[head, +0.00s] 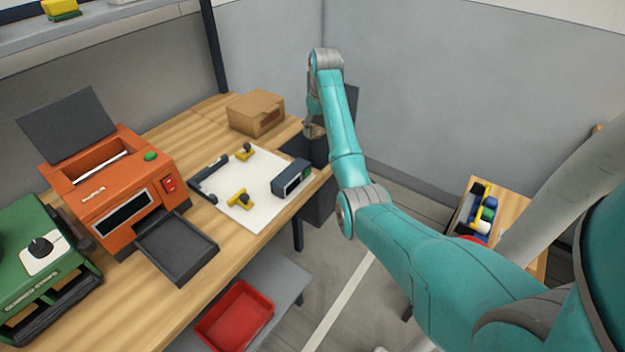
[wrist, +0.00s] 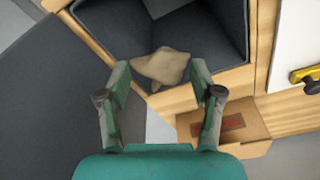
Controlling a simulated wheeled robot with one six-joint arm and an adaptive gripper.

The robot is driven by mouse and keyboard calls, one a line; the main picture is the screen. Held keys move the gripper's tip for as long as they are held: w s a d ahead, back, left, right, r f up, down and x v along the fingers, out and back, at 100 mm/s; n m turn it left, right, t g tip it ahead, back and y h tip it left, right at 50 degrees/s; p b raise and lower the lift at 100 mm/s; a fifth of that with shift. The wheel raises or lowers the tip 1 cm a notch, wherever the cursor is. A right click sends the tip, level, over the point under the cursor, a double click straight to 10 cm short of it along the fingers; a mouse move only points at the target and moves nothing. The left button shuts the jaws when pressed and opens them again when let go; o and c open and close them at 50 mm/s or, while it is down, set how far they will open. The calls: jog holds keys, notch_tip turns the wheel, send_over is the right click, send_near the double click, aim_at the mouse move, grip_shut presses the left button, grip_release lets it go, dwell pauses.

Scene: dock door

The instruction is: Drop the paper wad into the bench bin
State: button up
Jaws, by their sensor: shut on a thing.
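My gripper (wrist: 160,76) is shut on the paper wad (wrist: 160,67), a crumpled tan lump between the two fingertips. In the wrist view, the wad shows over the lower edge of the dark open-topped bench bin (wrist: 210,28). The bin's inside is partly visible, with something pale in it at the top of the picture. In the head view, my gripper (head: 313,129) is at the far right end of the bench, by the dark bin (head: 316,150), partly behind my arm. The wad is not clear there, and its height above the bin cannot be told.
A cardboard box (head: 256,112) stands close left of the bin. A white board (head: 245,190) with yellow clamps and a dark device (head: 291,178) lies nearer. An orange printer (head: 110,190) stands left. A large dark flat surface (wrist: 50,100) lies beside the bin.

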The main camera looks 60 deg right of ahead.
aim_at(317, 136)
jog(key=shift+f, duration=1.75)
jog(key=o, duration=0.8)
